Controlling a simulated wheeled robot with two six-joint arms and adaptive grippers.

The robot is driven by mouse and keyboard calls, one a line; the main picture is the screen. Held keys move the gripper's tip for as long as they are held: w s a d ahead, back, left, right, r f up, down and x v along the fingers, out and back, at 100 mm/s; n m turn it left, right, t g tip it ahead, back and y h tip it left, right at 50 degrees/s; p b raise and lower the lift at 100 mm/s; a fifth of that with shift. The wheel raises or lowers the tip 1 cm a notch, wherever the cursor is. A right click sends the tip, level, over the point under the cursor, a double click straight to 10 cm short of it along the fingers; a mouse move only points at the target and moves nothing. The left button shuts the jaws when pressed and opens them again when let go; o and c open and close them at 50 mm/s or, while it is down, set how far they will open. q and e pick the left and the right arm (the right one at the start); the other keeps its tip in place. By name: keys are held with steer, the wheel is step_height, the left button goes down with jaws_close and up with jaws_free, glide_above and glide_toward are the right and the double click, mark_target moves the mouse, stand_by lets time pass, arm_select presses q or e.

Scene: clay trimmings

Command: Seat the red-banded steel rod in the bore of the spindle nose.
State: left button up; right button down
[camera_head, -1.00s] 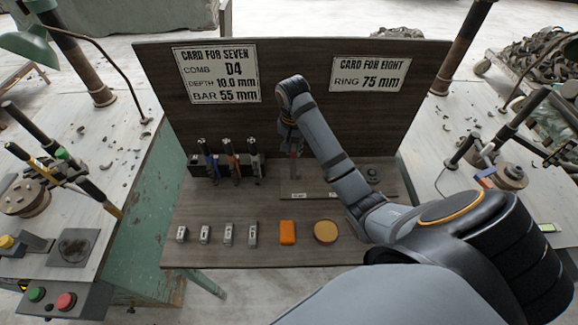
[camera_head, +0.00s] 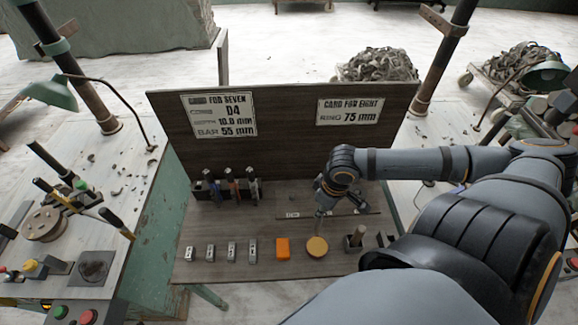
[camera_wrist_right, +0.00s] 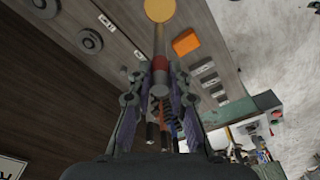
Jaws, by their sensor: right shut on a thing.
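My right gripper (camera_head: 325,195) is over the wooden board's right half. In the right wrist view (camera_wrist_right: 160,80) its fingers are shut on the red-banded steel rod (camera_wrist_right: 160,63). The red band sits just beyond the fingertips. The rod points away from the gripper, toward a tan disc. In the head view the thin rod (camera_head: 319,224) hangs below the gripper, its lower end close to the disc in the picture; I cannot tell whether they touch. I cannot identify the spindle nose or its bore with certainty. My left gripper is not in view.
The tan disc (camera_head: 317,246), an orange block (camera_head: 283,248) and several small metal blocks (camera_head: 231,251) line the board's front. Handled tools (camera_head: 232,188) stand in a rack. A short post (camera_head: 357,236) is right of the disc. A backboard (camera_head: 285,125) with cards rises behind.

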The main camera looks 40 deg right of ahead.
arm_select(q)
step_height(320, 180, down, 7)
steer(key=b, duration=0.7)
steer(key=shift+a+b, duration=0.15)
steer(key=shift+b, duration=0.15)
arm_select(e)
steer(key=w+d+f+n, duration=0.1)
steer(key=w+d+f, duration=0.2)
steer(key=w+f, duration=0.7)
step_height(320, 180, down, 3)
steer(key=shift+r, duration=0.1)
steer(key=shift+w, duration=0.1)
